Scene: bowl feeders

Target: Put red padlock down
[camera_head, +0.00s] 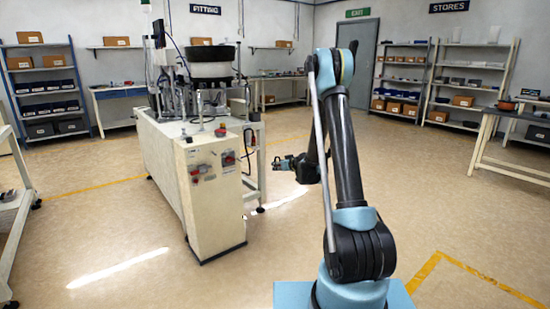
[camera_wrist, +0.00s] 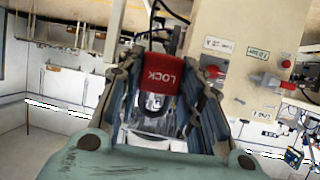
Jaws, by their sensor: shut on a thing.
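The red padlock (camera_wrist: 161,76), lettered LOCK, is between the fingers of my gripper (camera_wrist: 160,68) in the wrist view. My gripper is shut on it. The lettering appears upside down, and the dark shackle loop points toward the gripper's palm. In the head view my gripper (camera_head: 277,165) is out beyond my arm, just right of the feeder machine. The padlock is too small to make out there.
The feeder machine (camera_head: 215,220) has a pale cabinet with red controls. Its panel (camera_wrist: 235,60) is close on the right in the wrist view, with a red knob (camera_wrist: 270,81). A workbench (camera_head: 510,116) stands at right. Open floor (camera_head: 440,190) lies between.

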